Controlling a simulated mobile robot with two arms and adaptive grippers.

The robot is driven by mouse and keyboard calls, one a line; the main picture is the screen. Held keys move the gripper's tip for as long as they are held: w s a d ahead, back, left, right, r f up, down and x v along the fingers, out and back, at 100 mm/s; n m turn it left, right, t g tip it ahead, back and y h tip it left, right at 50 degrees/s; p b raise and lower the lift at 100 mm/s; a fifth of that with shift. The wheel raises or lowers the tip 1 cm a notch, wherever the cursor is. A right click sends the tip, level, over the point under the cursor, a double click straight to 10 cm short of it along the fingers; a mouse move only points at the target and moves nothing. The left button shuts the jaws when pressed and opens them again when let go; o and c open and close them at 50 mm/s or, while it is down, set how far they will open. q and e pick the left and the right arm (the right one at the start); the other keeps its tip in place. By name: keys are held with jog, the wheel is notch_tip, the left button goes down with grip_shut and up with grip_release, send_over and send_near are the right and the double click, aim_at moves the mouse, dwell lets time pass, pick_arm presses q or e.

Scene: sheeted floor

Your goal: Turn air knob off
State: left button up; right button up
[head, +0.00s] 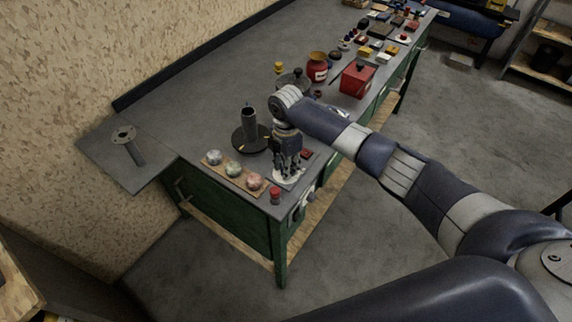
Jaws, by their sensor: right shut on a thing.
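My right gripper (287,166) points down at the near corner of the green workbench (215,88). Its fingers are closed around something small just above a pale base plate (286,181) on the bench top. The fingers hide most of what they hold; it appears to be the air knob, but its turned position cannot be read. My left gripper is not in view.
A red-capped item (275,195) stands close to the gripper. A wooden strip with several round pieces (235,173) and a dark round stand (249,138) lie to its left. A red box (358,79) stands farther back. The bench's left part is clear.

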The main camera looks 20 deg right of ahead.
jog(key=o, duration=1.1)
notch_tip(320, 180, up, 12)
jog(key=shift+r, duration=0.1)
dwell(0.4)
